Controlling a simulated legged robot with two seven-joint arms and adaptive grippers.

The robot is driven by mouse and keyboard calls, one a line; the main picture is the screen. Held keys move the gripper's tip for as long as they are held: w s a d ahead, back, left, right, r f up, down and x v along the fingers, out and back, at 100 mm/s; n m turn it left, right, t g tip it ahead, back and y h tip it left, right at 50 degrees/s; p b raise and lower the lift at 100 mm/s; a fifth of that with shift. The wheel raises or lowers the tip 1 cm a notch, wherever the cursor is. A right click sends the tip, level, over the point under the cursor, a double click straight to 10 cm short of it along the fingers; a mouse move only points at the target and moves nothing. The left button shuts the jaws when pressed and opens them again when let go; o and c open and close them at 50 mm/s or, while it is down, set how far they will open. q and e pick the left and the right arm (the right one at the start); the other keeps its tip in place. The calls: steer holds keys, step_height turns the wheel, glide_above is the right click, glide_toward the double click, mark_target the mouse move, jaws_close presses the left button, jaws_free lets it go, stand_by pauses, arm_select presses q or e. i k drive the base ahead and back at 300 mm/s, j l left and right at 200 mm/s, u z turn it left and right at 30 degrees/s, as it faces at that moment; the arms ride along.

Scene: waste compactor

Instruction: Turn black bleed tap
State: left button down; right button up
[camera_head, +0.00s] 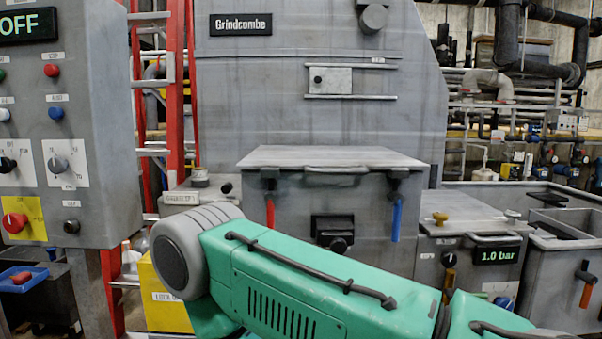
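A small tap with a brass body and a black handle (448,280) is on the front of the grey box at the right, left of its display. The handle hangs about straight down, and its lower end is close to or behind my green arm. The display (497,255) reads 1.0 bar. Labels near the tap are too small to read, so I cannot confirm that it is the bleed tap. Neither of my grippers is in view. A green arm link of mine crosses the bottom of the view, in front of the machine.
Taps with red (270,210) and blue (397,218) handles hang under the grey lid (335,158). A brass knob (440,217) tops the right box. An orange-handled tap (587,290) is at far right. The control panel (100,130) at left reads OFF, beside a red ladder (174,90).

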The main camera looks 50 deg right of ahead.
mark_target(449, 258)
steer(key=k+j+z, duration=0.1)
steer(key=k+z, duration=0.35)
steer(key=k, duration=0.25)
steer(key=z, duration=1.35)
